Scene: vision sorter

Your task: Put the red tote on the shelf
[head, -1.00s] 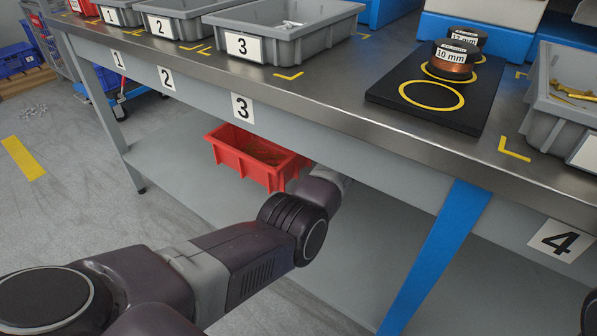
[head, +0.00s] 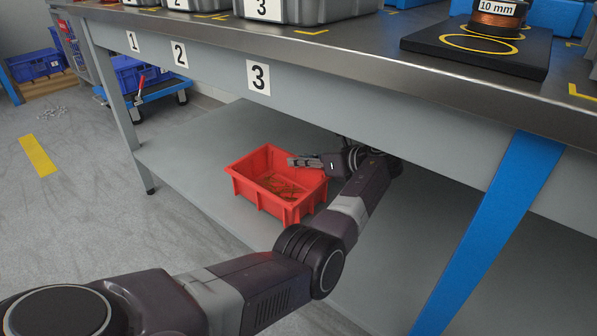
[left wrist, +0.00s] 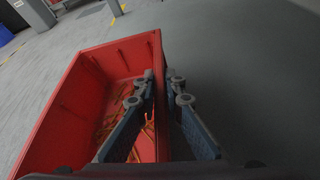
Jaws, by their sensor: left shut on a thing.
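The red tote (head: 252,190) is under the workbench, over the grey lower shelf (head: 195,150). It looks close to level. I cannot tell whether it touches the shelf. Thin orange-brown pieces lie inside it. My left gripper (head: 304,161) reaches in under the bench and is shut on the tote's right wall. In the left wrist view, the fingers (left wrist: 162,78) straddle that wall of the tote (left wrist: 62,95), one inside and one outside. My right gripper is not in view.
The bench apron (head: 330,110) and top edge run above my left wrist. A blue slanted brace (head: 490,225) stands to the right. A bench leg (head: 115,115) stands at the left end. The lower shelf looks bare around the tote.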

